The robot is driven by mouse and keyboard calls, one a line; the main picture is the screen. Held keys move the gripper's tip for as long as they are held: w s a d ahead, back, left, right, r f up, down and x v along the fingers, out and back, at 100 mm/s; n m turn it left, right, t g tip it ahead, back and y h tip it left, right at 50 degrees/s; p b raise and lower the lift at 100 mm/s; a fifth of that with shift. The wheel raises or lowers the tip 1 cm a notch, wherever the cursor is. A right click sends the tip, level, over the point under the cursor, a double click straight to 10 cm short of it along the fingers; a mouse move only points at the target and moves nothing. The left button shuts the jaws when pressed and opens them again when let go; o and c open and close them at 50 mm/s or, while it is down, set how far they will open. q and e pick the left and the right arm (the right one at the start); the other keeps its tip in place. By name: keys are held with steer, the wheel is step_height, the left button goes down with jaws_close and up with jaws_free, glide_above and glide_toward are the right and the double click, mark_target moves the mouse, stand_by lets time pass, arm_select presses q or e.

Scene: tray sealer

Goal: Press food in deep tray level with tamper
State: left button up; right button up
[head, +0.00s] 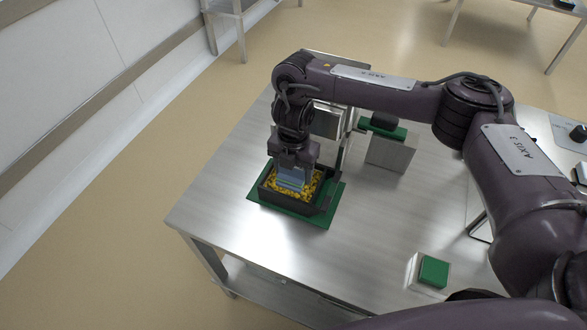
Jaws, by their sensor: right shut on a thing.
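A deep black tray (319,202) holding yellow food (272,193) stands on a green mat (333,197) on the metal table. My right gripper (293,168) points down over the tray and is shut on the tamper (292,182), a blue-grey block. The tamper is inside the tray's outline, at the yellow food. I cannot tell how hard it touches the food. Yellow food shows around its sides. The gripper hides the tamper's upper part. My left gripper is not in view.
Behind the tray stands a metal machine part (327,122). To its right is a metal block with a green top and dark handle (385,122). A green-topped block (433,271) sits near the front edge. The table (370,225) is clear between them.

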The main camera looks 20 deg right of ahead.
steer(key=shift+f, duration=0.35)
stand_by(1.4)
step_height(320, 180, up, 3)
steer(key=shift+f+p, duration=0.1)
steer(key=shift+p, duration=1.05)
step_height(320, 180, up, 5)
steer(key=p, duration=0.4)
steer(key=shift+f+p, duration=0.1)
steer(key=shift+p, duration=0.3)
steer(key=shift+f, duration=0.1)
